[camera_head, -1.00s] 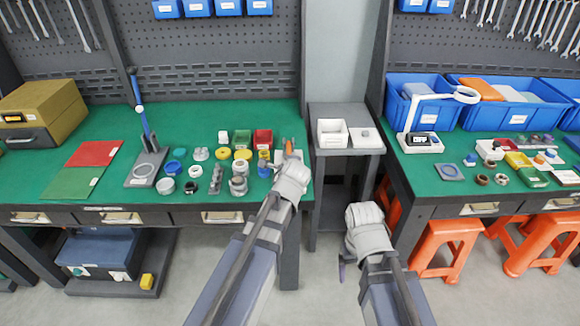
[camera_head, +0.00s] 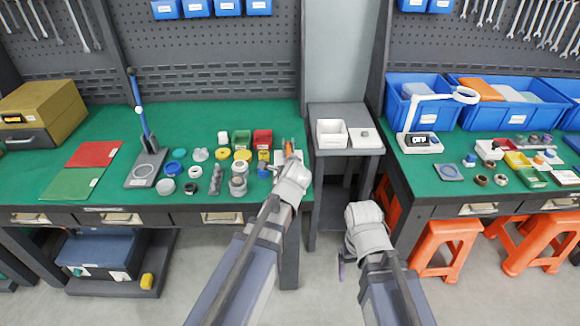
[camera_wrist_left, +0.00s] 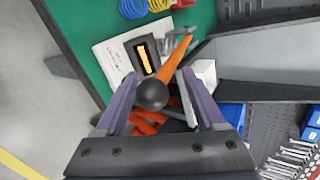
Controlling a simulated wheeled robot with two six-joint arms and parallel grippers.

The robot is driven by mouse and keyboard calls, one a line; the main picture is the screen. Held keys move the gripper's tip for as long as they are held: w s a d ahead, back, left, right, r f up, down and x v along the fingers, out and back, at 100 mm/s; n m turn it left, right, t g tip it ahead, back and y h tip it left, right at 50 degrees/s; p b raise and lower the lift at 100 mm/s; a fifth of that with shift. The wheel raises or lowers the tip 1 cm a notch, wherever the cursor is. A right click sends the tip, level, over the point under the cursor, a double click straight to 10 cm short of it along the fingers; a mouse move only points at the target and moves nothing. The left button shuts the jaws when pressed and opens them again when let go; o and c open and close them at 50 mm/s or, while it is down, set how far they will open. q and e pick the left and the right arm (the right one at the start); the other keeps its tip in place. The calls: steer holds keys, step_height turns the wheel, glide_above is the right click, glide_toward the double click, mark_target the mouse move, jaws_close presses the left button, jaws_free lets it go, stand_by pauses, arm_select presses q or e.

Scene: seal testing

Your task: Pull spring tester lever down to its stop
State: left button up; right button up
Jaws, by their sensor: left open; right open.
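The spring tester (camera_wrist_left: 120,55) has a white base and a small lit display, and stands at the front right corner of the left green bench. Its orange lever (camera_wrist_left: 174,60) ends in a black ball knob (camera_wrist_left: 152,94). In the left wrist view the knob appears between the open fingers of my left gripper (camera_wrist_left: 160,92), with gaps on both sides. In the head view the orange lever (camera_head: 289,147) shows just beyond my left wrist, which hides most of the tester. My right gripper (camera_head: 342,268) hangs low between the benches, empty.
Several rings, springs and small bins (camera_head: 242,139) lie left of the tester. A blue-handled stand (camera_head: 149,165) is farther left. A grey side table (camera_head: 346,112) with a white box stands to the right. Orange stools (camera_head: 447,246) are under the right bench.

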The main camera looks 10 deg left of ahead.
arm_select(q)
steer(key=p+v, duration=0.3)
steer(key=v, duration=0.3)
steer(key=shift+s+r, duration=0.2)
steer(key=shift+s, duration=0.05)
steer(key=shift+d, duration=0.1)
